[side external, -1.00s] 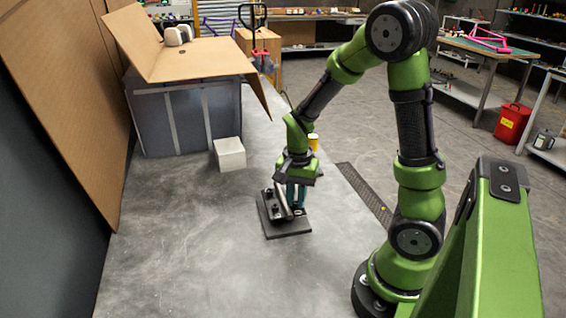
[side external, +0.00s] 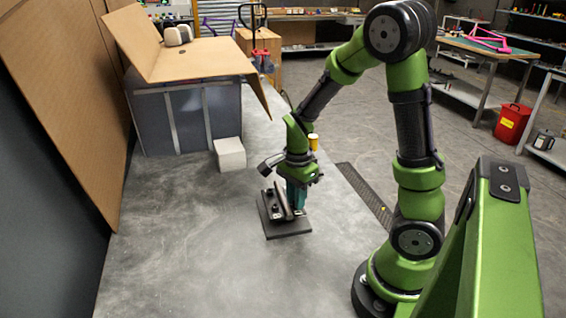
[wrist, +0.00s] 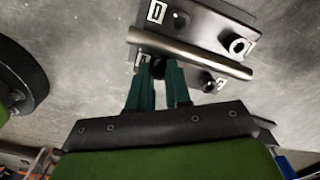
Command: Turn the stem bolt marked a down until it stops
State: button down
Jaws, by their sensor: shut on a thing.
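A dark base plate (side external: 272,232) lies on the grey surface, with a metal bar (wrist: 195,54) across it. In the wrist view, several dark bolts stand on the plate beside small white labels. One bolt is at the top (wrist: 180,18), one at the right (wrist: 237,44) and one at the lower right (wrist: 209,87). The fingers and bar partly hide this bolt. In the side view my gripper (side external: 297,207) is at the plate's right side.
A white block (side external: 230,154) and a large grey bin (side external: 185,118) with cardboard on top stand behind the plate. A yellow cylinder (side external: 313,142) shows behind my wrist.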

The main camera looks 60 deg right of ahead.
jog(key=shift+w+a, duration=0.1)
jog(key=c, duration=1.1)
grip_release()
jog(key=shift+o, duration=0.2)
notch_tip(320, 180, up, 17)
jog(key=shift+f, duration=0.1)
jog(key=s+a+n+t+y, duration=0.1)
jog(key=s+a+n+t, duration=0.1)
jog(key=a+n, duration=0.5)
jog(key=s+a+r+n+t+y, duration=0.1)
jog(key=a+n+t, duration=0.4)
jog(key=n, duration=0.5)
jog(key=shift+s+a+r+n, duration=0.2)
jog(key=shift+s+a+n, duration=0.1)
jog(key=shift+s+a, duration=0.65)
